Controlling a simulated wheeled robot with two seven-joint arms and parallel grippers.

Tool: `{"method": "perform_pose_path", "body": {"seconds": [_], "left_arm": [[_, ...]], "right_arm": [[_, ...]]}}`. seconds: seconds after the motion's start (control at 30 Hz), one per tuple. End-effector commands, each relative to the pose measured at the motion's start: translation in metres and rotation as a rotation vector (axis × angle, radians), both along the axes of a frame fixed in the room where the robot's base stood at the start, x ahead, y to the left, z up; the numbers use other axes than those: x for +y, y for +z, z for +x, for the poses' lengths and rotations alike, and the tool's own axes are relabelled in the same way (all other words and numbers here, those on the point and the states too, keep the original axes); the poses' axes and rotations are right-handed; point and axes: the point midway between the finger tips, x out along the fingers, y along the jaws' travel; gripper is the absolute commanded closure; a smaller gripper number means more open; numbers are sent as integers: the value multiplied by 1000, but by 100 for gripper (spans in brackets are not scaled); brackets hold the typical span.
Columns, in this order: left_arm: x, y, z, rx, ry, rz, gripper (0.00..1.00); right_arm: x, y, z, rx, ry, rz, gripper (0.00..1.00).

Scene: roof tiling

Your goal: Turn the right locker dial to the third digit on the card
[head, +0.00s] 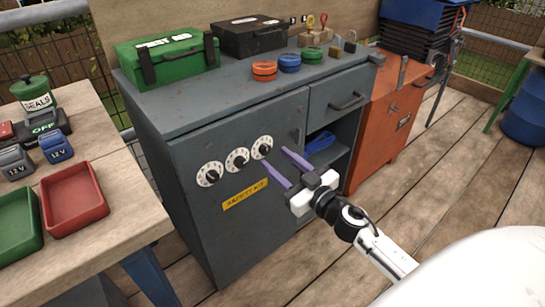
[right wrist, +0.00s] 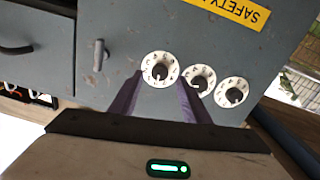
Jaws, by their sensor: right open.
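The right locker dial (head: 262,147), white with a black knob, is the rightmost of three dials on the grey locker door (head: 250,235). It also shows in the right wrist view (right wrist: 160,68), which sees the door upside down. My right gripper (head: 274,158) is open, its two purple fingers pointing at the door. In the right wrist view, the fingertips (right wrist: 159,79) stand on either side of this dial; I cannot tell whether they touch it. The dial's digits are too small to read. I see no card with digits. My left gripper is not in view.
The middle dial (head: 237,159) and left dial (head: 209,174) sit close beside it, above a yellow safety kit label (head: 245,194). A drawer (head: 335,100) and open shelf are to the right. A wooden table (head: 110,205) with trays is at left.

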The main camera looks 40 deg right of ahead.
Motion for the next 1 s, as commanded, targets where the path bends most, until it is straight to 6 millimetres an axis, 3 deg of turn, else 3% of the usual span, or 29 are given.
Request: {"method": "perform_pose_path", "body": {"seconds": [0.2,0.57,0.8,1.0], "left_arm": [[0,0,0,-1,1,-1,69],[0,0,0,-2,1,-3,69],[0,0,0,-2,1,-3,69],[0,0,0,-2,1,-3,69]], "right_arm": [[1,0,25,1,-1,-1,57],[1,0,30,1,-1,0,57],[1,-1,29,1,0,0,98],[1,-1,29,0,-1,-10,98]]}}
